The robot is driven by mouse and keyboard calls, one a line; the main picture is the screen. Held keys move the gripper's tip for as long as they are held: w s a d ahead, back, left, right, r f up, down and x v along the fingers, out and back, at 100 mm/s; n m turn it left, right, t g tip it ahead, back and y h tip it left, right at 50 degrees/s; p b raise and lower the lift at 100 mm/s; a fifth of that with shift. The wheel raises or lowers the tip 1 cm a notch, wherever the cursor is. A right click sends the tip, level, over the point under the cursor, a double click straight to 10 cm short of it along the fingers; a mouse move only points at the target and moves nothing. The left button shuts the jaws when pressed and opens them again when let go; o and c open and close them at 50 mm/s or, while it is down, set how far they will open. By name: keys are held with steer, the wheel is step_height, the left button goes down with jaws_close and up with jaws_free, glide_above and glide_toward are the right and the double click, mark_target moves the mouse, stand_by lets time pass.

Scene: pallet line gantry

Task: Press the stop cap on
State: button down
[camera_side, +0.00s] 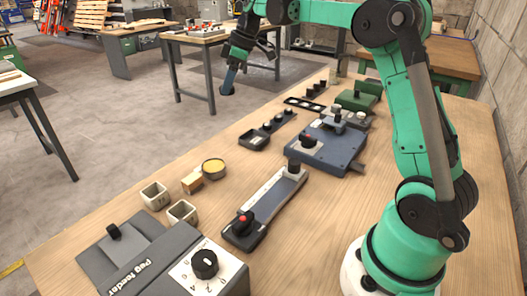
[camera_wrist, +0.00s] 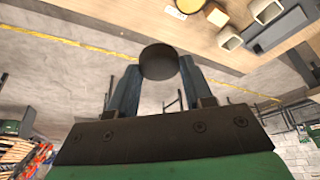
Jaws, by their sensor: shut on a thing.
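My gripper (camera_side: 229,82) is raised at the top of the side view, with the floor behind it. Its blue fingers are shut on a dark round cap (camera_wrist: 159,62), which sits between the fingertips in the wrist view. The same cap shows as a dark end below the fingers in the side view. It is clear of the bench and touches nothing else. A long grey slide unit (camera_side: 270,203) with a red knob (camera_side: 244,218) lies on the bench. A blue fixture (camera_side: 335,150) with another red knob stands behind it. I cannot tell which part takes the cap.
The peg feeder (camera_side: 130,262) and a dial panel (camera_side: 207,266) stand at the near left. Two square cups (camera_side: 155,195), a yellow block (camera_side: 192,182) and a round dish (camera_side: 213,168) are mid-bench. Trays with dark pegs and a green fixture (camera_side: 358,99) are further back.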

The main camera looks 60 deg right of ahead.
steer(key=shift+r, duration=0.5)
steer(key=shift+s+d+r, duration=0.1)
steer(key=shift+s+r, duration=0.05)
steer(key=shift+s, duration=0.1)
steer(key=s+d+f, duration=0.2)
steer(key=s+f, duration=0.1)
steer(key=s, duration=0.6)
glide_above(291, 161)
steer(key=s, duration=0.1)
steer(key=f, duration=0.3)
steer(key=shift+d+f, duration=0.3)
steer(key=shift+d, duration=0.1)
steer(key=shift+s+f, duration=0.1)
steer(key=shift+f, duration=3.1)
steer(key=shift+f, duration=0.15)
steer(key=shift+c, duration=1.4)
jaws_free()
steer(key=shift+o, duration=0.3)
